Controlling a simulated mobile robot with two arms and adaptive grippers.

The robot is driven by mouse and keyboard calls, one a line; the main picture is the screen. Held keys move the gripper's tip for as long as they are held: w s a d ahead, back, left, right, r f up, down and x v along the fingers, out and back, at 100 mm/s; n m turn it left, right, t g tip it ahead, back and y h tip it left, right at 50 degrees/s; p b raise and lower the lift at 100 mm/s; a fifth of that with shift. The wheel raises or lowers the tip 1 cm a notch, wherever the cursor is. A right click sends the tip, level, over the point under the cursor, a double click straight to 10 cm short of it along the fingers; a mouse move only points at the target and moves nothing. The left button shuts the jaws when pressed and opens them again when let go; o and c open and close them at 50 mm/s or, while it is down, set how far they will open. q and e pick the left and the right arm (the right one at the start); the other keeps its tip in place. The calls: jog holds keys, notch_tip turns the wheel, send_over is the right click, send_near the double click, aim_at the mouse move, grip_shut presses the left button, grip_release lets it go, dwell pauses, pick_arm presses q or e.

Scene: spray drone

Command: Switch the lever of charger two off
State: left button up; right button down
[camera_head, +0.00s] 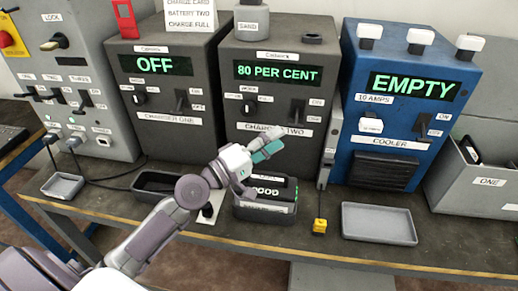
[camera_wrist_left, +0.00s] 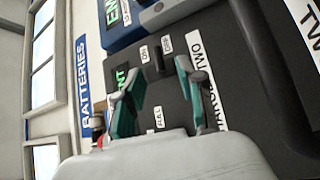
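Charger two (camera_head: 270,80) is the dark box in the middle of the head view, with a green display (camera_head: 277,73) reading "80 PER CENT". Its dark lever (camera_head: 299,106) is on the right of its front, beside ON and OFF labels; its exact position is hard to tell. The lever also shows in the left wrist view (camera_wrist_left: 157,62), beyond my fingertips. My left gripper (camera_head: 268,141) is in front of the charger's lower front, near its name label. In the left wrist view its two teal fingers (camera_wrist_left: 162,82) are apart with nothing between them. My right gripper is out of view.
Charger one (camera_head: 162,66) reads "OFF" on the left, and a blue cooler (camera_head: 405,100) reads "EMPTY" on the right. A dark slotted box (camera_head: 266,211) stands below my left gripper. A grey tray (camera_head: 378,223) and a small yellow item (camera_head: 320,227) lie along the bench front.

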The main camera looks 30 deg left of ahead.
pick_arm(q)
jog(key=shift+v, duration=2.4)
